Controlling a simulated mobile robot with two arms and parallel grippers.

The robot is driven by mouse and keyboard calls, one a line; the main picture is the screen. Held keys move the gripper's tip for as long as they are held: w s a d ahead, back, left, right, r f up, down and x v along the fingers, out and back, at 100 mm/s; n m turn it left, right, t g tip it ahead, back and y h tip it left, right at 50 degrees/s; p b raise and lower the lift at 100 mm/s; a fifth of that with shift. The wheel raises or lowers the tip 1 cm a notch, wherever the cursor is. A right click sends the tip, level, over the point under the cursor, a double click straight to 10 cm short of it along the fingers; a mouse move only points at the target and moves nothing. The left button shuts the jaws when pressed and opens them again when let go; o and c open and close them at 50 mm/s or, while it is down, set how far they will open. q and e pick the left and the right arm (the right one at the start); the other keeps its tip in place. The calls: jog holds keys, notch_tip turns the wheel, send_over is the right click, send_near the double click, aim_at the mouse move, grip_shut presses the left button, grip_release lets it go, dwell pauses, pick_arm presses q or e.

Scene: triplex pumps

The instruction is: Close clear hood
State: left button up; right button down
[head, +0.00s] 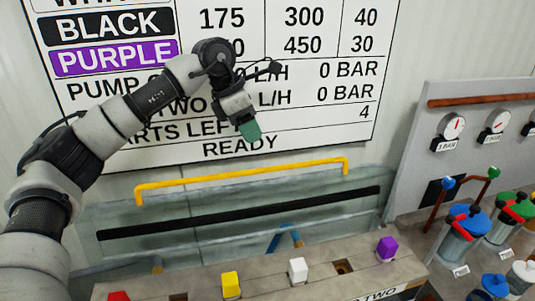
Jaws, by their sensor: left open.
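The clear hood (160,218) is a see-through greenish panel standing raised behind the bench, in front of the wall. A yellow handle bar (240,181) runs along its top edge, and a black strip crosses the panel below it. My left gripper (250,131) is above the handle, right of its middle, in front of the wall board. It is apart from the handle in the picture and holds nothing that I can see. Its teal fingertips overlap in this view. My right gripper is not in view.
The bench (330,284) carries a red block (119,297), a yellow block (231,284), a white block (298,269) and a purple block (387,248). At right, a grey panel with gauges (452,126) stands behind blue and green-topped pumps (467,223). The board (300,75) reads READY.

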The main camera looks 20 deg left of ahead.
pick_arm(q)
jog(key=shift+s+d+f+p, duration=0.1)
jog(key=shift+d+f+p, duration=0.2)
jog(key=shift+f, duration=0.35)
jog(key=shift+d+f+p, duration=0.1)
jog(key=shift+d+f, duration=0.3)
jog(key=shift+f, duration=0.2)
jog(key=x, duration=0.3)
jog(key=p+x, duration=0.1)
jog(key=x, duration=0.2)
jog(key=shift+w+a, duration=0.1)
jog(key=shift+w, duration=0.15)
jog(key=shift+f, duration=0.5)
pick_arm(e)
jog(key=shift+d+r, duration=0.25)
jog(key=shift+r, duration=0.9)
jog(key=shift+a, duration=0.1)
pick_arm(q)
jog(key=shift+c, duration=0.9)
grip_shut()
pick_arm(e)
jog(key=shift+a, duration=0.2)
